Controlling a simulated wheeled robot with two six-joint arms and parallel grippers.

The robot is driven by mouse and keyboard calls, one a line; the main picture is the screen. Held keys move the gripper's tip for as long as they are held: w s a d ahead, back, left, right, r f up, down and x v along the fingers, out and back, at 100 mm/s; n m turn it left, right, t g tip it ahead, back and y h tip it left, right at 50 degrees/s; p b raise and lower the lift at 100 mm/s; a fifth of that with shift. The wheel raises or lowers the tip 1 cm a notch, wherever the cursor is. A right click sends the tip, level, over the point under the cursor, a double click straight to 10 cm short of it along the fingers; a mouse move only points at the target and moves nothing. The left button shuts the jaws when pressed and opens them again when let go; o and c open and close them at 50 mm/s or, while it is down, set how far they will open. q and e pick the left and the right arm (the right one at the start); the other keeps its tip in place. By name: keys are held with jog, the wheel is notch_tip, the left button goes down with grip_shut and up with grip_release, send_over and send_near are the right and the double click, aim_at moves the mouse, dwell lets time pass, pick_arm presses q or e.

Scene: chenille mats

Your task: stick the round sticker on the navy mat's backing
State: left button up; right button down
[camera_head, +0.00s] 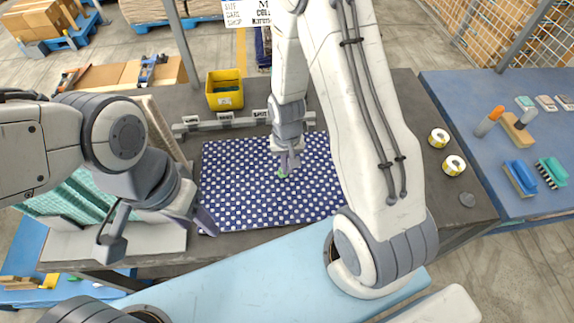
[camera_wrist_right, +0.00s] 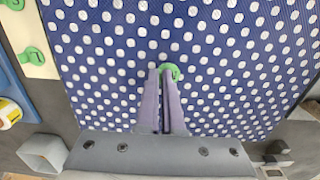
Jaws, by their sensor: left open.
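The navy mat (camera_head: 235,185) lies flat on the dark table with its white-dotted side up. It fills much of the right wrist view (camera_wrist_right: 225,100). My right gripper (camera_head: 284,167) is over the middle of the mat, its fingers (camera_wrist_right: 160,72) close together. A green round sticker (camera_head: 282,174) is at its fingertips, partly covered by them, and also shows in the right wrist view (camera_wrist_right: 173,71). I cannot tell whether the sticker touches the mat. My left gripper (camera_head: 158,232) is open and empty at the mat's lower left corner.
In the right wrist view, more green stickers (camera_wrist_right: 35,56) lie on a pale strip (camera_wrist_right: 38,28). A yellow bin (camera_head: 225,97) and labelled rail stand behind the mat. Teal mats are stacked at left.

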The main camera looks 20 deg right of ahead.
jog(key=shift+f+b, duration=0.35)
jog(key=shift+f, duration=0.25)
dwell(1.1)
jog(key=c, duration=1)
grip_release()
jog(key=o, duration=0.3)
jog(key=shift+r, duration=0.15)
jog(key=shift+r+p, duration=2.6)
jog(key=shift+r, duration=0.35)
